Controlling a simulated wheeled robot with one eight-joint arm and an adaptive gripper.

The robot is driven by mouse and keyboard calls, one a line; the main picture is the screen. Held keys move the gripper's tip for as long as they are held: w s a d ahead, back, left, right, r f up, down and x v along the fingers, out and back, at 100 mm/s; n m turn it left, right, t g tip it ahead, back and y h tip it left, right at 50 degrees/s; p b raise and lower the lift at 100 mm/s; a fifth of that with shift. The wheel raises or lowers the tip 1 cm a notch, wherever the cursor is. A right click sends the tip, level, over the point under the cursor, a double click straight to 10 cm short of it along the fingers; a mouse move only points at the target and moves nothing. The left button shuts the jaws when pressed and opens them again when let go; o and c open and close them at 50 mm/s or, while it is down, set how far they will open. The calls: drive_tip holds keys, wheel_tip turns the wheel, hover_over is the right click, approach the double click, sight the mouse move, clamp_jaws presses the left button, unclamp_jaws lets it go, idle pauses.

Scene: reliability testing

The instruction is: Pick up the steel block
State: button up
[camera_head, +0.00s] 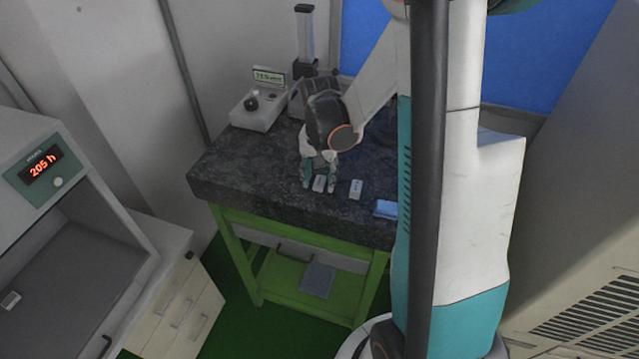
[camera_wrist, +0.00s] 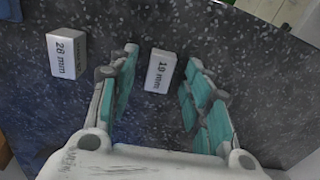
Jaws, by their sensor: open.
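Two small pale grey blocks lie on the dark speckled tabletop (camera_head: 255,165). One block (camera_head: 319,184) is between the fingertips of my gripper (camera_head: 320,178), and its label in the wrist view (camera_wrist: 160,71) looks like "10 mm" or "19 mm". The other block (camera_head: 356,189) lies to the right in the head view. It is outside the fingers at the left in the wrist view (camera_wrist: 67,54), with a label like "28 mm". My gripper is open in the wrist view (camera_wrist: 164,72), teal pads apart on either side of the nearer block, with visible gaps. Neither label clearly says steel.
A blue item (camera_head: 386,209) lies near the table's front edge, partly behind my arm. A device with a display (camera_head: 262,105) and an upright column stand at the back. At the left, a cabinet reading "205 h" (camera_head: 45,163) holds another small block (camera_head: 10,301).

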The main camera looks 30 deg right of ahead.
drive_tip(key=shift+f, duration=0.1)
drive_tip(key=shift+c, duration=0.2)
clamp_jaws()
